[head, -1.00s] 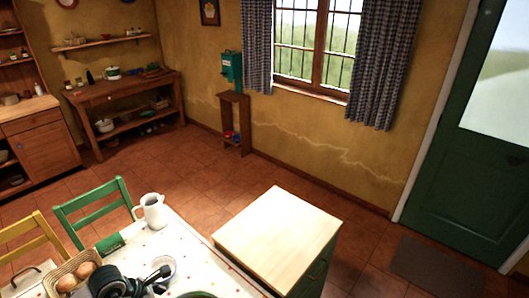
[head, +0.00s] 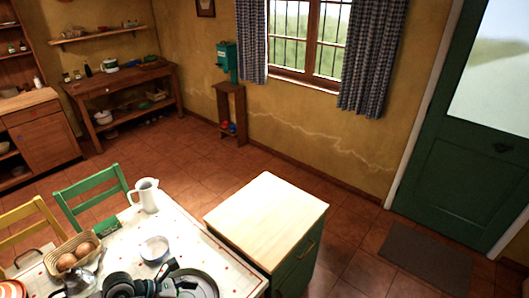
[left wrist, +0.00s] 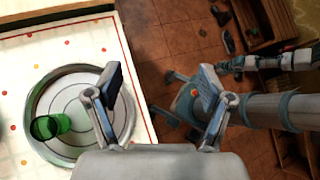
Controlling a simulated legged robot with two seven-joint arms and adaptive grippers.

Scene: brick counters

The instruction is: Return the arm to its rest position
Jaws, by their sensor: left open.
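My left gripper (left wrist: 157,88) is open and empty in the left wrist view, its two fingers spread wide apart. A round metal tray (left wrist: 33,95) lies beside its left finger in that picture, with a green glass (left wrist: 50,126) on it.
The white spotted table (head: 195,241) holds a white jug (head: 147,195), a small bowl (head: 154,249) and a basket (head: 52,262) with eggs. A wood-topped cabinet (head: 265,215) stands at its right. Tiled floor beyond is open.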

